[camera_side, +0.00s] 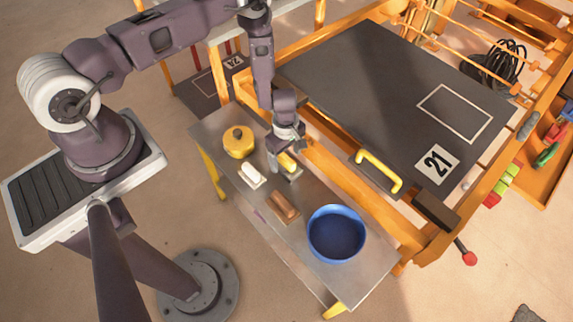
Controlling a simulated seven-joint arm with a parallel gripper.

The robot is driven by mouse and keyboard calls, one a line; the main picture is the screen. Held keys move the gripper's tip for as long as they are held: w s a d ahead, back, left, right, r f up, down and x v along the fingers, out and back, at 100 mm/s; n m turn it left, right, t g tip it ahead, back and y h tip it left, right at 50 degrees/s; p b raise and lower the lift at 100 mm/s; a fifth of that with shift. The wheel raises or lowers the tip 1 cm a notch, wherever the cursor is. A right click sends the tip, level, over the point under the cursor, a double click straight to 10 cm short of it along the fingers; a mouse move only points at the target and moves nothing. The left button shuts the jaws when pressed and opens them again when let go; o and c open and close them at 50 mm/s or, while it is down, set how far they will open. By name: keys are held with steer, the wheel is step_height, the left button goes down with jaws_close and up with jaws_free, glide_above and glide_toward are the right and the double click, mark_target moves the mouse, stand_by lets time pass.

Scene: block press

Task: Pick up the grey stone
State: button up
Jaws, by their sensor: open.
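My gripper (286,163) is open and points down, low over the metal side table. A small yellow piece (289,160) shows right at its fingers, with a greyish patch beneath. I cannot tell whether that patch is the grey stone, part of the gripper or a holder. No grey stone can be clearly made out on the table. A white piece (251,173) lies on a small pale base to the left of the gripper, and a brown block (283,206) lies in front of it. Contact between the fingers and the yellow piece is too small to judge.
The metal side table (300,268) also holds a yellow lidded pot (238,141) and a blue bowl (337,232). An orange frame with a dark panel (375,85) marked 21 and a yellow handle (379,170) stands close on the right.

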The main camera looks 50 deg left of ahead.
mark_target(286, 163)
step_height(286, 163, down, 4)
steer(key=shift+d+r, duration=0.1)
steer(key=shift+r, duration=0.1)
jaws_close()
step_height(286, 163, up, 10)
steer(key=shift+r, duration=0.1)
stand_by(0.6)
